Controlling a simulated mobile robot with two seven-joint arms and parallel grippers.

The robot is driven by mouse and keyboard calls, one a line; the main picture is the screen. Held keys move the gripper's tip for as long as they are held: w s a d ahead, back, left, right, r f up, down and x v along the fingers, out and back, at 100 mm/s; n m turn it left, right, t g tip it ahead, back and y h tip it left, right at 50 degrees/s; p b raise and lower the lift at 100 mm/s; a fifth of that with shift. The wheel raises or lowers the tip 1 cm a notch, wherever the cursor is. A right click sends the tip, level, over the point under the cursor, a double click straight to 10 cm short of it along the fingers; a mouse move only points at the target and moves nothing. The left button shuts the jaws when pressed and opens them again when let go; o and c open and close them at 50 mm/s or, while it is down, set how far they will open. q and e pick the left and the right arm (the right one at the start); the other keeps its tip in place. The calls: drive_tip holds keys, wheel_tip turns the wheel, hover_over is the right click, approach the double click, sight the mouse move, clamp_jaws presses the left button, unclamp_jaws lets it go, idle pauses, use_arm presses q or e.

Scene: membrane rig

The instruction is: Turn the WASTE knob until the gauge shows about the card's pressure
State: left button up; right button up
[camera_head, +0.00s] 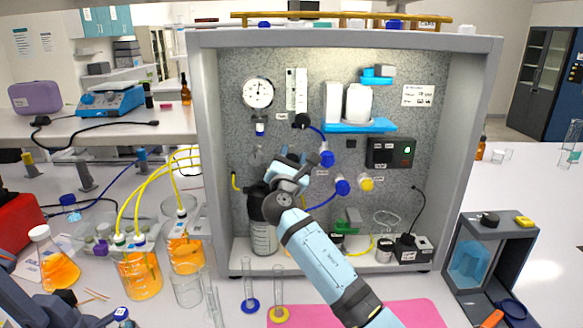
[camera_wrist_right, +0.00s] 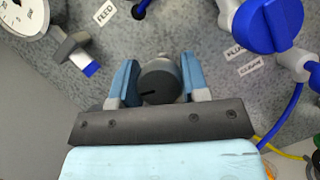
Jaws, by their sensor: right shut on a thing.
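My right gripper (camera_head: 290,166) is at the left-middle of the rig's back panel. In the wrist view its two blue fingers (camera_wrist_right: 160,72) are shut on a round dark grey knob (camera_wrist_right: 159,80), one on each side. The knob's black pointer mark aims toward the lower left; no label for it shows, and in the head view the gripper hides it. The white round gauge (camera_head: 258,93) is at the panel's upper left, its needle too small to read exactly. The gauge's edge shows in the wrist view (camera_wrist_right: 22,14). The white card (camera_head: 417,95) is at the upper right, its writing unreadable.
Blue valve handles (camera_head: 342,187) stand close to the right of my gripper. A dark-topped bottle (camera_head: 263,228) stands just below-left. A blue shelf (camera_head: 358,125) with white containers is above. Beakers of orange liquid (camera_head: 140,275) with yellow tubes stand left of the rig.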

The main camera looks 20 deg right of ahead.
drive_tip(key=m+b, duration=0.1)
drive_tip(key=m, duration=0.1)
drive_tip(key=m+g+h, duration=0.1)
drive_tip(key=m, duration=0.1)
drive_tip(key=shift+f+g+b, duration=0.1)
drive_tip(key=shift+g+b, duration=0.2)
drive_tip(key=shift+b, duration=0.05)
drive_tip(key=shift+m+g+h+b, duration=0.3)
drive_tip(key=shift+m+g, duration=0.1)
drive_tip(key=shift+m, duration=0.7)
drive_tip(key=o, duration=0.9)
drive_tip(key=shift+o, duration=0.2)
drive_tip(key=shift+s+a+f, duration=0.1)
drive_tip(key=shift+s+a, duration=0.1)
drive_tip(key=shift+s, duration=0.15)
drive_tip(key=b+v, duration=0.1)
drive_tip(key=v, duration=1.2)
drive_tip(key=shift+b, duration=0.35)
